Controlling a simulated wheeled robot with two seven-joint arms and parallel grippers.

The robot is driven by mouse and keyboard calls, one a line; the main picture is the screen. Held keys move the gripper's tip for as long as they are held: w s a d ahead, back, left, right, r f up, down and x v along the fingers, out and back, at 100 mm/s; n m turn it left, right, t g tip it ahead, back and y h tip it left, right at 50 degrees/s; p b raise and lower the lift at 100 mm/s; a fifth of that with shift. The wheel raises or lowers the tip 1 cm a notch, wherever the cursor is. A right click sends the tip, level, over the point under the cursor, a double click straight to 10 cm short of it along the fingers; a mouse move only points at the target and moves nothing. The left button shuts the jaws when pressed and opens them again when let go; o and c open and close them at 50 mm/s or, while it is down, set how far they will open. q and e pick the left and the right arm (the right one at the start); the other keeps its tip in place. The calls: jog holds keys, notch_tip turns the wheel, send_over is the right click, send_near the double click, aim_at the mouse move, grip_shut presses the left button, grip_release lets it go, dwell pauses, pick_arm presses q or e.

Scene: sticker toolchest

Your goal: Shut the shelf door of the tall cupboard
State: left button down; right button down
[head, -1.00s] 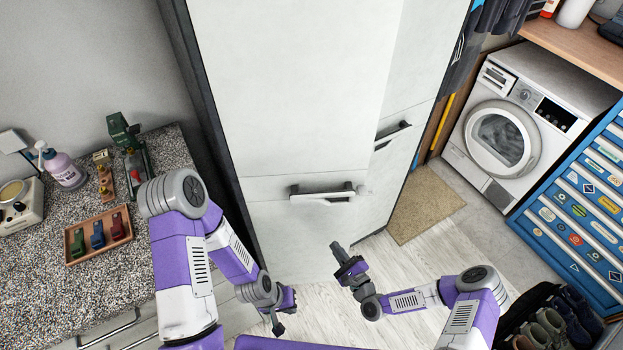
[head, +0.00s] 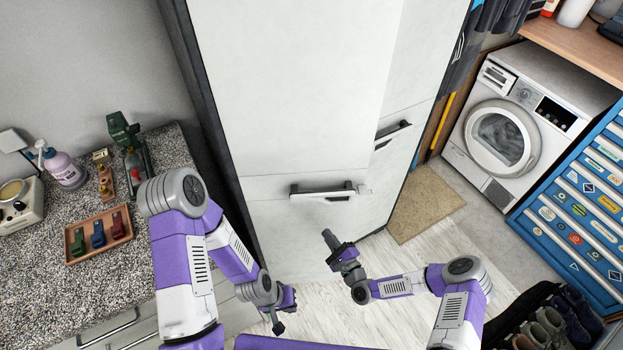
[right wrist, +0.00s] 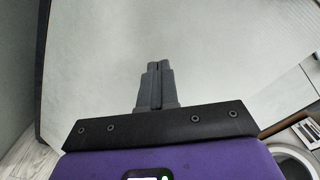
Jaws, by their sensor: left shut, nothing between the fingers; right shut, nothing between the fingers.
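The tall cupboard (head: 262,232) has pale fronts and a dark side, and stands in the middle of the head view. A large upper panel (head: 290,85) appears to stand forward of the pale panel at its right (head: 412,65); I cannot tell its exact angle. A bar handle (head: 322,191) sits near its lower edge, and another handle (head: 392,135) is at the right. My right gripper (head: 328,237) is shut and empty below the first handle, pointing at the pale front. In the right wrist view its fingers (right wrist: 158,68) show before a pale surface. My left gripper (head: 279,325) is shut and empty, low at centre-left.
A speckled counter (head: 50,290) with a wooden tray (head: 78,247) and a bottle (head: 65,170) lies at the left. A washing machine (head: 500,135), blue drawers (head: 570,215) and a shoe rack (head: 530,320) stand at the right. A mat (head: 425,205) and open floor lie between.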

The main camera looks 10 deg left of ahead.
aim_at(319, 222)
jog(key=shift+b+x, duration=2.75)
jog(key=shift+x, duration=1.1)
jog(key=b+x, duration=0.4)
jog(key=x, duration=0.1)
jog(key=shift+p+v, duration=0.4)
jog(key=shift+v, duration=4.5)
